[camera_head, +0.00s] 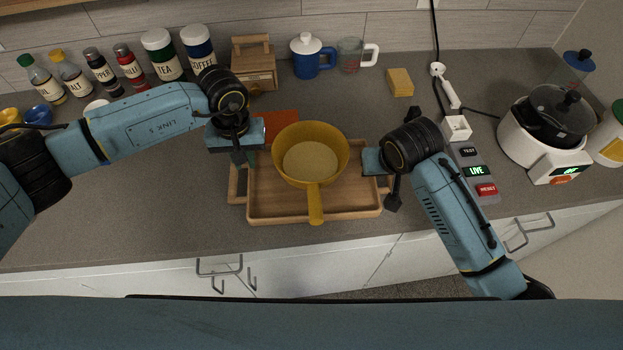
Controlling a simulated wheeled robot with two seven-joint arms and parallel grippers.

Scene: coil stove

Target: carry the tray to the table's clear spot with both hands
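The wooden tray (280,207) lies on the grey counter in the middle of the head view, near the front edge. A yellow pan (311,160) with its handle pointing to the front stands in it. My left gripper (245,162) points down at the tray's left end, close to the left handle (238,186). My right gripper (385,178) is at the tray's right end, close to that side's rim. The arms hide parts of both ends. Whether the fingers touch or close on the tray cannot be made out.
Behind the tray are a red-orange patch (281,124), a wooden box (254,66), a blue mug (312,58) and a yellow sponge (400,82). Jars and bottles line the back left. Counter left of the tray is clear.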

